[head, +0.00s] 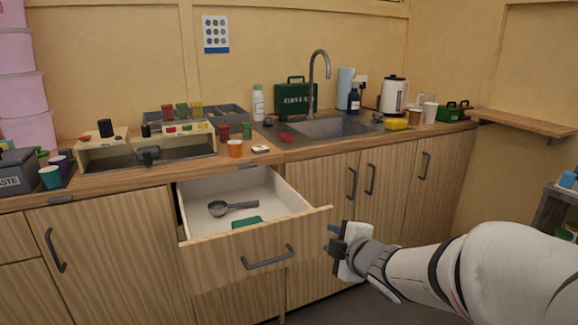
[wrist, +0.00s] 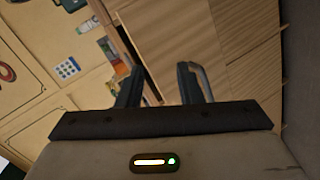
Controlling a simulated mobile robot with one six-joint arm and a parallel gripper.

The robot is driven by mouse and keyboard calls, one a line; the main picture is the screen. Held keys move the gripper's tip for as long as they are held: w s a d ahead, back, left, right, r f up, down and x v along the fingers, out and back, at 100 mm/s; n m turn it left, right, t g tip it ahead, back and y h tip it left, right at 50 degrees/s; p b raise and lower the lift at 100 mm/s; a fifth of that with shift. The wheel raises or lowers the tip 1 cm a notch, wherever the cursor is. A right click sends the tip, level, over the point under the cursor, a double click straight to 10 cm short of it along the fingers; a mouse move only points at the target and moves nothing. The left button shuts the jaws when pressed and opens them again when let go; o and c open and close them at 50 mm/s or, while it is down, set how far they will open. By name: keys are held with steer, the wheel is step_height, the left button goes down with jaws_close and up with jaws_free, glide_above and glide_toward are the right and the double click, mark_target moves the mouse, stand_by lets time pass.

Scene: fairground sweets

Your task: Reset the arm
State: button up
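My gripper (head: 336,243) is at the right of the open drawer (head: 257,252) in the head view, near the drawer's front right corner. My white arm reaches in from the right edge. In the wrist view, my gripper (wrist: 158,88) has its two dark fingers apart with nothing between them. Cabinet doors and part of the counter show beyond the fingers. I cannot tell whether the gripper touches the drawer front.
The open drawer juts out and holds a grey scoop (head: 219,208) and a green item (head: 247,222). The counter (head: 297,153) carries cups, a sink (head: 330,127), a kettle (head: 393,95) and a first aid box (head: 295,97). A wooden shelf (head: 525,124) is at right.

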steer(key=s+d+r+m+g+h+p, duration=0.4)
steer(key=s+d+r+m+h+p, duration=0.2)
steer(key=s+d+r+m+p, duration=0.35)
steer(key=s+a+r+m+g+p, duration=0.2)
steer(key=s+m+g+p, duration=0.1)
steer(key=s, duration=0.3)
steer(key=s+a+r+m+g+y+p, duration=0.1)
steer(key=s+a+r+m+g+p, duration=0.1)
steer(key=s+m+p, duration=0.3)
steer(key=shift+s+a+r+m+g+p, duration=0.35)
steer(key=shift+s+r+m+g, duration=0.15)
steer(key=shift+s+g, duration=0.15)
